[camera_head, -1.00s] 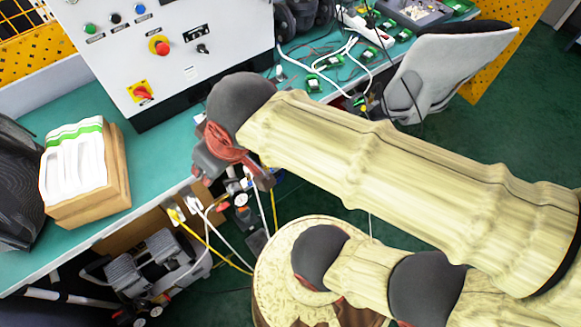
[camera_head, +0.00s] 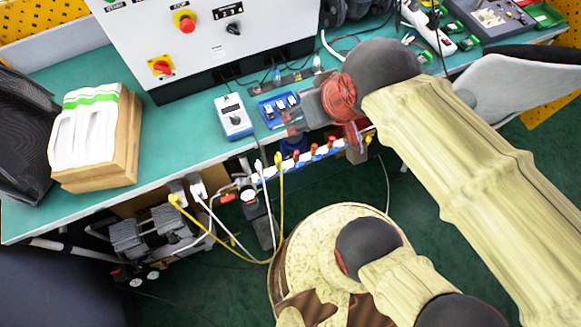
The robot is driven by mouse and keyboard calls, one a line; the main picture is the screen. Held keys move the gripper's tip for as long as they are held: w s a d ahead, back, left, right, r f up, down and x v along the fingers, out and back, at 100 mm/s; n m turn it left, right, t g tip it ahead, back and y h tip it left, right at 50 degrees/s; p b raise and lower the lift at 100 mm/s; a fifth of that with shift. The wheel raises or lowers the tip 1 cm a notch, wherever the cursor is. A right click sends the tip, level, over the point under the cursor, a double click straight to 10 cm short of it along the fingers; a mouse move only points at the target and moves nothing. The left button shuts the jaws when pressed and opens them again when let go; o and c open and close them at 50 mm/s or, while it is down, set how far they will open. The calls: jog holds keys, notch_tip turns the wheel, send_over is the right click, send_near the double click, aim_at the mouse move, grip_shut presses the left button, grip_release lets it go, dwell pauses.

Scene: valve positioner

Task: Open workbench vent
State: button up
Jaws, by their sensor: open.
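A manifold with several red-handled valves (camera_head: 314,152) runs along the bench's front edge. I cannot tell from the picture which valve is the vent or whether any handle is turned. My gripper (camera_head: 322,133) is open at the end of my arm, just above and behind the manifold's right half, with its reddish fingers apart. Nothing shows between the fingers. The gripper hides some of the bench edge, and I cannot tell whether it touches a valve. A blue-and-white box (camera_head: 233,117) and a blue unit with small dials (camera_head: 279,108) sit on the bench left of the gripper.
A grey chair (camera_head: 515,85) stands at right.

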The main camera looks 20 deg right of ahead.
jog(key=shift+c, duration=1.1)
